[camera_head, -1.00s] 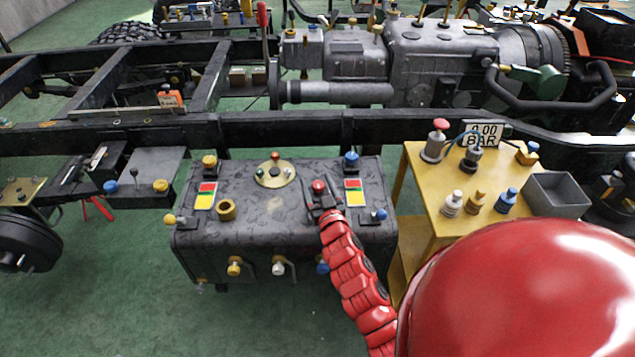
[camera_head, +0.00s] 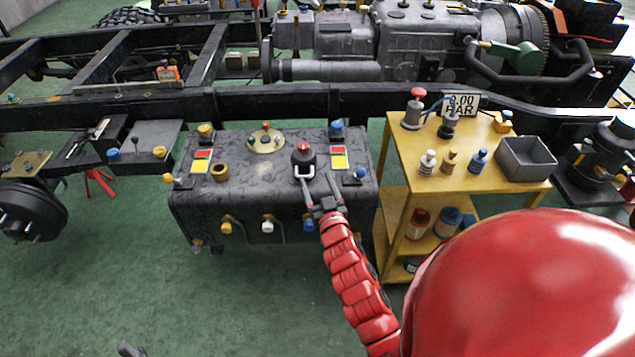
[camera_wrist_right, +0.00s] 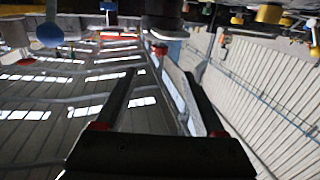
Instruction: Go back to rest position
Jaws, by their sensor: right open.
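My right gripper (camera_head: 319,182) shows at the end of the red segmented arm, in front of the dark tank (camera_head: 245,168). Its two thin fingers are apart with nothing between them. A black cap with a red knob and a pale handle (camera_head: 303,155) sits on the tank just beyond the left finger. In the right wrist view the open fingers (camera_wrist_right: 168,75) reach up towards a dark round part at the top. A small dark tip (camera_head: 130,348) at the bottom edge is probably my left gripper; the rest is out of frame.
A yellow trolley (camera_head: 395,160) with bottles and a grey bin (camera_head: 526,158) stands right of the tank. The black chassis rail (camera_head: 200,106) runs behind it. A wheel hub (camera_head: 30,212) is at the left. The green floor (camera_head: 210,300) in front is clear.

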